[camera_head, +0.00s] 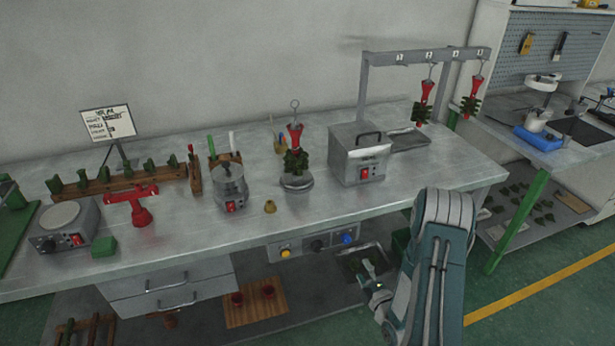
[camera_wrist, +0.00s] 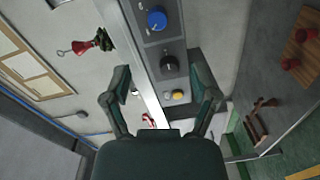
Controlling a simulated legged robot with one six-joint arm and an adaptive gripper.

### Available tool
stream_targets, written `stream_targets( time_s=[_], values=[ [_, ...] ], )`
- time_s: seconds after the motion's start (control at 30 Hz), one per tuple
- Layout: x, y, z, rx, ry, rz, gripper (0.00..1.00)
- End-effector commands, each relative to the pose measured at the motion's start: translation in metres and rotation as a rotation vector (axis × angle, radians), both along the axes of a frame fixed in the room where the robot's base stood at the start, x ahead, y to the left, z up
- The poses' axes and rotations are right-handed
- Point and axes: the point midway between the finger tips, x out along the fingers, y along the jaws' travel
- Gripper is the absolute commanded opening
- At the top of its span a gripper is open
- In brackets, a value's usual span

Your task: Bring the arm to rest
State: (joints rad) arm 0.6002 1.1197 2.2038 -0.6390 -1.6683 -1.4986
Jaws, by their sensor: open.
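My arm (camera_head: 440,255) is folded in front of the workbench at the lower right of the head view. My gripper (camera_head: 374,280) is at its lower left end, small and partly hidden there, before the bench's front. In the wrist view the two fingers of my gripper (camera_wrist: 162,80) are spread apart with nothing between them. The control panel (camera_wrist: 150,45) with blue, black and yellow knobs shows beyond the fingers; it also shows in the head view (camera_head: 302,248).
The metal workbench (camera_head: 230,225) holds a wax tree (camera_head: 296,160) on a stand, a pot (camera_head: 230,185) and a boxy heater (camera_head: 352,160). Two wax trees hang from a rack (camera_head: 425,55). Drawers (camera_head: 165,285) are below left. Green floor (camera_head: 540,320) is clear at right.

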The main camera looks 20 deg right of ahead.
Motion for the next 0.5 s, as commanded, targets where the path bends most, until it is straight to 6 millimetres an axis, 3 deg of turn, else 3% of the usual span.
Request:
stream_targets(
  time_s=[0.17,0.5],
  values=[
    [0.01,0.001,0.011,0.006,0.028,0.006,0.76],
    [0.052,0.008,0.086,0.112,0.246,-0.048,0.76]
  ],
)
